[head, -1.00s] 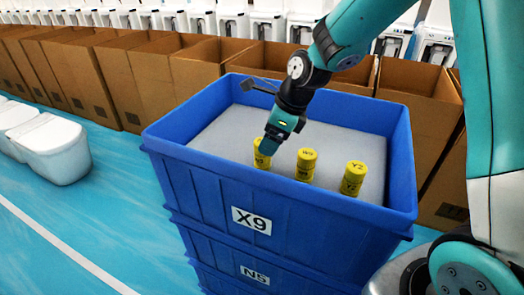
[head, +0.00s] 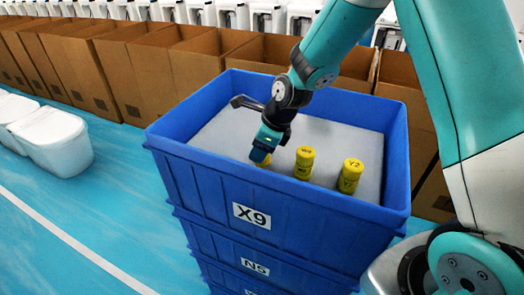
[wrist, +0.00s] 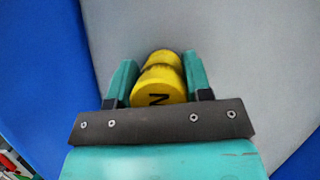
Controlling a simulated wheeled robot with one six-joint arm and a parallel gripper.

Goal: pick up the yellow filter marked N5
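In the head view, my gripper (head: 261,155) points down into the top blue bin, over the leftmost yellow filter (head: 265,162), which it mostly hides. In the wrist view, this yellow filter (wrist: 160,80) sits between the two teal fingers of my gripper (wrist: 160,78). A black "N" shows on its end; the rest of the mark cannot be read. The fingers are close to both sides, but I cannot tell whether they press on it. A middle yellow filter (head: 304,163) and a right one marked Y2 (head: 350,176) stand to the right on the grey floor.
The blue bin (head: 260,213) labelled X9 has high walls around the filters and stands on a stack of blue bins, one labelled N5. Grey floor (head: 330,138) behind the filters is free. Cardboard boxes (head: 150,75) line the back. White toilet parts (head: 50,140) stand at left.

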